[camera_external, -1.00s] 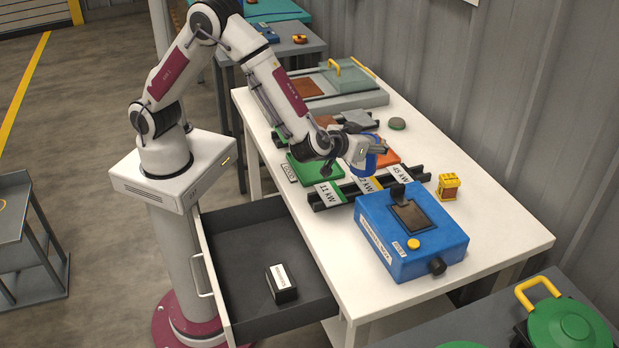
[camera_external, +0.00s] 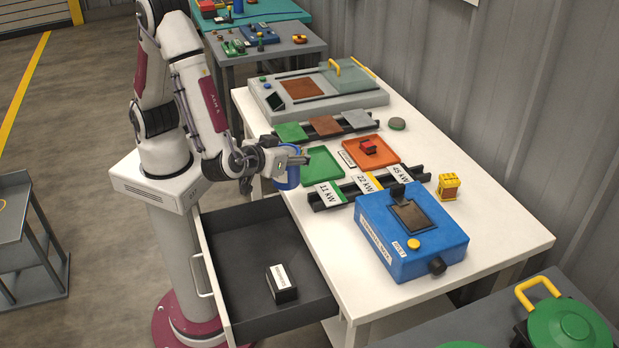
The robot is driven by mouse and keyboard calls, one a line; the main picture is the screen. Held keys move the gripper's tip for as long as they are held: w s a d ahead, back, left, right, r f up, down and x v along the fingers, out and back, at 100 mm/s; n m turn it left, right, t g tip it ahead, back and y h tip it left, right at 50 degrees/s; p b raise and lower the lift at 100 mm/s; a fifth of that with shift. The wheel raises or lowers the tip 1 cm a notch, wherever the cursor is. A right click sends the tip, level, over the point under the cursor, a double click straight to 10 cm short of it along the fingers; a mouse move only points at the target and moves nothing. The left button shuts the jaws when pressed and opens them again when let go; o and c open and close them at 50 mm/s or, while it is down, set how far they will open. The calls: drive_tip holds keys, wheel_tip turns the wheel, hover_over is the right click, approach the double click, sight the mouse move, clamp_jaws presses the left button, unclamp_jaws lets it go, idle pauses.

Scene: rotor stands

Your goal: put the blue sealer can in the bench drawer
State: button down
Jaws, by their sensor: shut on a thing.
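The blue sealer can (camera_external: 287,172) is held upright in my gripper (camera_external: 290,158), which is shut on it. The can is at the left edge of the white bench, just left of the green tray, and appears raised. The bench drawer (camera_external: 222,285) is pulled open below and in front of the can. A dark box with a white label (camera_external: 282,284) lies inside it towards the right. The rest of the drawer floor is bare.
On the white bench (camera_external: 480,250) are a green tray (camera_external: 322,178), an orange tray (camera_external: 391,152) with a red part, a labelled black rack (camera_external: 325,198), a blue tester box (camera_external: 425,245) and a yellow block (camera_external: 449,187). A grey machine (camera_external: 362,98) stands at the back.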

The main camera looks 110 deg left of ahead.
drive_tip(key=s+d+r, duration=0.2)
drive_tip(key=s+d, duration=0.1)
drive_tip(key=s, duration=0.5)
hover_over(282, 242)
drive_tip(key=d, duration=0.4)
wheel_tip(282, 242, down, 18)
drive_tip(key=shift+s+n+g, duration=0.3)
drive_tip(key=shift+s, duration=0.15)
drive_tip(key=shift+f, duration=6.8)
drive_tip(key=shift+a, duration=0.1)
drive_tip(key=shift+w+a, duration=0.2)
drive_tip(key=shift+a, duration=0.85)
drive_tip(key=shift+w+a, duration=0.15)
drive_tip(key=shift+a, duration=0.85)
drive_tip(key=shift+d+f, duration=0.15)
drive_tip(key=shift+f, duration=0.45)
drive_tip(key=shift+f, duration=0.15)
